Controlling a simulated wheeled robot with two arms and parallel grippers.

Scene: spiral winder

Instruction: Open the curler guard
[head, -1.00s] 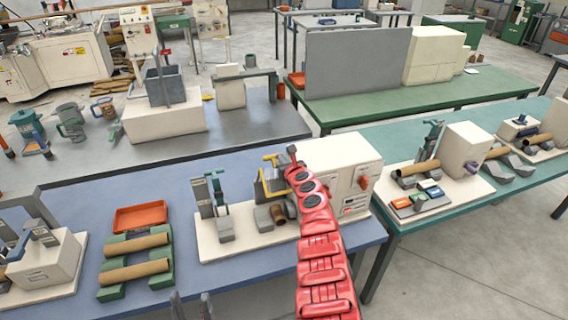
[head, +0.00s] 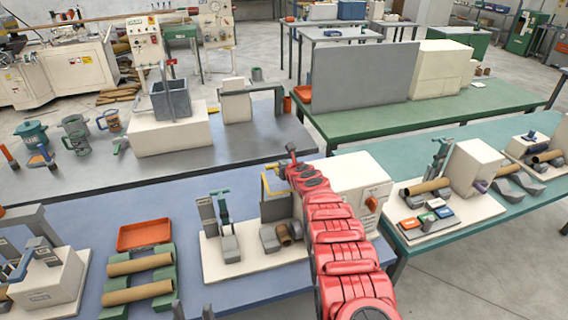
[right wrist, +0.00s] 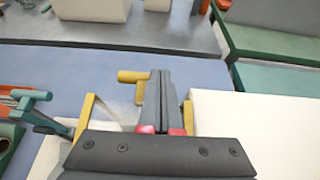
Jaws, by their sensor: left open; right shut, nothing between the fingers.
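The curler guard (head: 266,187) is a yellow frame around a see-through panel on the spiral winder's pale base. Its yellow handle (right wrist: 132,77) sticks up at the top. In the right wrist view the frame's posts show on both sides of my wrist. My right gripper (head: 291,150) is shut and empty just above and beyond the guard. In the right wrist view its dark fingers (right wrist: 163,85) are right beside the handle; I cannot tell whether they touch. My red arm hides part of the guard in the head view. My left gripper (head: 192,311) is open and empty at the bottom edge.
The white housing (head: 361,183) stands right of the guard. Grey posts with a teal lever (head: 223,205) stand left on the same base. Cardboard tubes (head: 140,264) lie on green cradles near an orange tray (head: 144,234). The blue table is clear behind the guard.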

